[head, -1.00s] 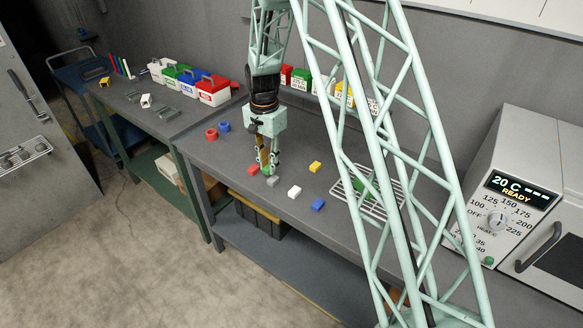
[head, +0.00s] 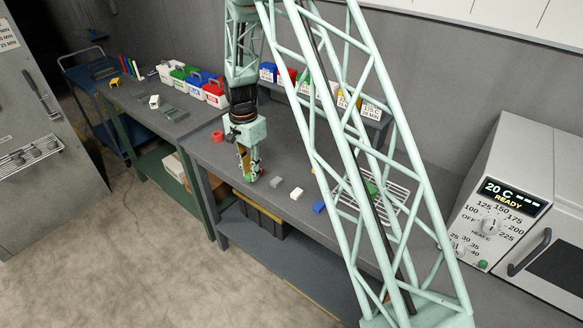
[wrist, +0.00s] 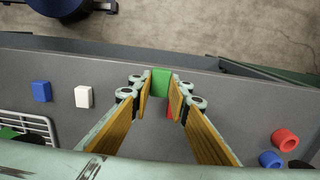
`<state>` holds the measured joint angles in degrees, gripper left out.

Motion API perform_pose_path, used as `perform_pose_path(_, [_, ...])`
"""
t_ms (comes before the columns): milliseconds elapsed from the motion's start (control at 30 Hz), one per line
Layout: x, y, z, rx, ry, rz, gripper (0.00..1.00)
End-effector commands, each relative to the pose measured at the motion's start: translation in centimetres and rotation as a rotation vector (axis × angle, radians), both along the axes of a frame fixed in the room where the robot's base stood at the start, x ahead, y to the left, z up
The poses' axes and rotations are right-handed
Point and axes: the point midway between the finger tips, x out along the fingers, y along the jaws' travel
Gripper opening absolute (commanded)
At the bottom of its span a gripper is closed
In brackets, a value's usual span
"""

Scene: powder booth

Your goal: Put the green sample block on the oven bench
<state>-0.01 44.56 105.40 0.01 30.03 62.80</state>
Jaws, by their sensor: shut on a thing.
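My gripper (wrist: 162,84) is shut on a green block (wrist: 161,80), held between its fingertips in the wrist view. I cannot tell the exact gap between the green block and the bench top.
Grey (head: 277,181), white (head: 296,193) and blue (head: 318,208) blocks lie right of my gripper. A wire rack (head: 393,195) with a green item stands farther right, before the oven (head: 515,215). Red (wrist: 285,140) and blue (wrist: 270,160) rings lie nearby. Labelled bins line the back.

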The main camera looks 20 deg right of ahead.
Motion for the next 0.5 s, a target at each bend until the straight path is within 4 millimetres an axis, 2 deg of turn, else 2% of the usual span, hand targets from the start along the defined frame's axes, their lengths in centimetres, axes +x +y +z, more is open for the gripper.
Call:
perform_pose_path(167, [1.1, 0.0, -0.1, 0.000, 0.000, 0.000, 0.06])
perform_pose_path(500, [5.9, 0.0, -0.5, 0.000, -0.001, 0.000, 0.06])
